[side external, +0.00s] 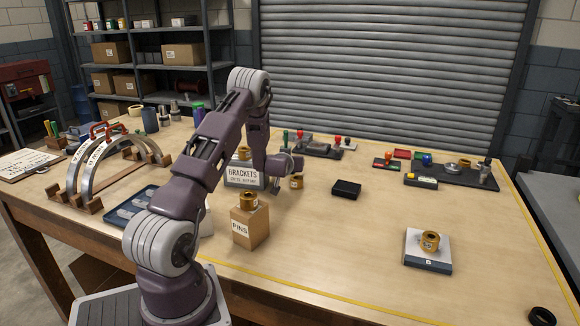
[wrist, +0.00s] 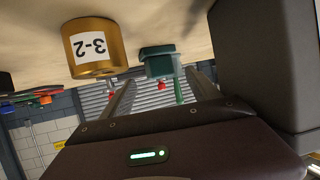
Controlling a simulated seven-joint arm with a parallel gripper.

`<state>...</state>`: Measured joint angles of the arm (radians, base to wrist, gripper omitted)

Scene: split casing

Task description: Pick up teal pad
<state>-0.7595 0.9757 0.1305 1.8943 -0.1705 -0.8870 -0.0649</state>
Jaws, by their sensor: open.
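The teal pad (wrist: 160,64) shows in the wrist view as a small teal block on the table, just beyond and between my fingertips. My gripper (wrist: 160,78) is open, with one finger on each side of the pad's line and no visible contact. In the side view my gripper (side external: 277,187) is low over the table, beside the BRACKETS box. I cannot make out the pad in the side view; my gripper and the things around it seem to hide it.
A dark block (wrist: 262,65) rises close on the right. The BRACKETS box (side external: 243,174), PINS box (side external: 250,226) and black block (side external: 346,190) stand nearby.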

